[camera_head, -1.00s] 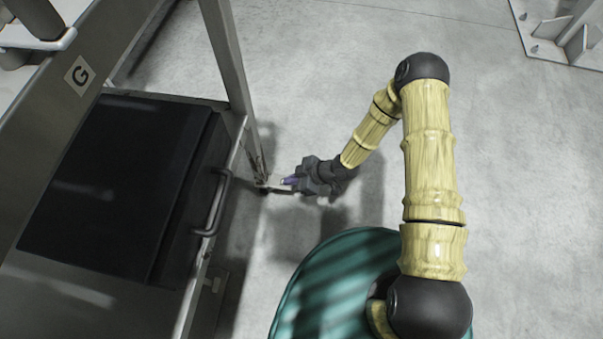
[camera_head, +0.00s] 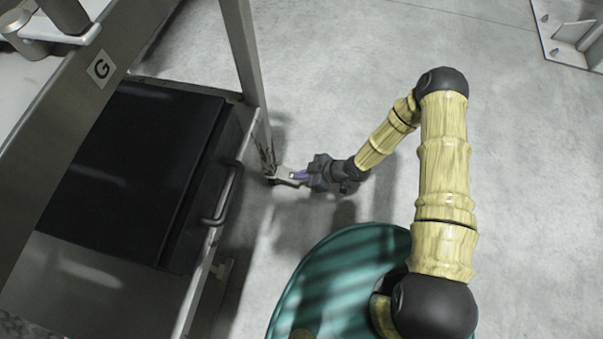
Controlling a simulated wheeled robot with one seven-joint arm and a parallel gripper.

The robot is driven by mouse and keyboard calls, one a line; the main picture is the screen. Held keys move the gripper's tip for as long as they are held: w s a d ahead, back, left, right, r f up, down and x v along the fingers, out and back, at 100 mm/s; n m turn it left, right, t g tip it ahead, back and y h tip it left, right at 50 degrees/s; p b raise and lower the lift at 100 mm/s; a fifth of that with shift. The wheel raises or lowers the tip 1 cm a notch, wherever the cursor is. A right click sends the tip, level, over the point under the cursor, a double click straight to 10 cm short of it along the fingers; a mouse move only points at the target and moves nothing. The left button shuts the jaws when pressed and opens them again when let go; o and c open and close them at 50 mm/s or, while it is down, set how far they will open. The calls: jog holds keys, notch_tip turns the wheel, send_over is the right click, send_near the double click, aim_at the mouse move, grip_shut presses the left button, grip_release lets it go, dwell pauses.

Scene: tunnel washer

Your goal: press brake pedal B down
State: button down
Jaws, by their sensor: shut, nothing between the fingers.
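A small pale metal pedal (camera_head: 284,174) juts out at the foot of the frame's upright post, beside a dark caster. No letter B can be read on it. My gripper (camera_head: 298,176) is low by the floor, reaching in from the right, with purplish fingers pointing left. The fingers are shut and empty. Their tips are at the outer end of the pedal and overlap it in the picture. I cannot tell whether they touch it or are just above it. The gripper body hides part of the floor behind.
A metal frame with a G label (camera_head: 101,69) stands at left, holding a black box (camera_head: 140,175) with a grab handle (camera_head: 223,195). An upright post (camera_head: 243,55) rises behind the pedal. A bolted foot plate (camera_head: 572,35) is at top right.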

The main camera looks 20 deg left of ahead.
jog(key=shift+d+f, duration=0.15)
jog(key=shift+f, duration=0.05)
jog(key=p+v, duration=0.8)
jog(key=v, duration=0.5)
jog(key=shift+r, duration=0.35)
